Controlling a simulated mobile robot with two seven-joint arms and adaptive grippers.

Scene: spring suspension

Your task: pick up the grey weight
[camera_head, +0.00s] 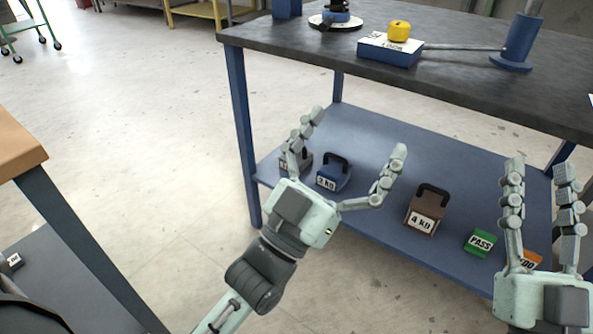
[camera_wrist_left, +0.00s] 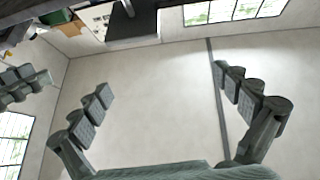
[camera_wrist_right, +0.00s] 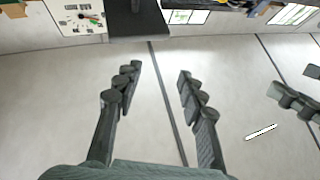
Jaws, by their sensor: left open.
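The grey weight (camera_head: 304,160) stands at the left end of the blue lower shelf in the head view. The fingers of my left gripper (camera_head: 359,131) partly cover it and most of its label is hidden. My left gripper is open and empty, with its fingers spread wide; they also show apart in the left wrist view (camera_wrist_left: 162,80). From the head it overlaps the shelf; I cannot tell its exact height. My right gripper (camera_head: 541,165) is at the right edge of the head view, its fingers apart with nothing between them, also in the right wrist view (camera_wrist_right: 160,70).
A blue 2 KG weight (camera_head: 334,176) stands just right of the grey one. A brown 4 KG weight (camera_head: 427,212), a green PASS block (camera_head: 480,242) and an orange block (camera_head: 531,259) are further right. The dark tabletop (camera_head: 290,38) lies above the shelf (camera_head: 380,135).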

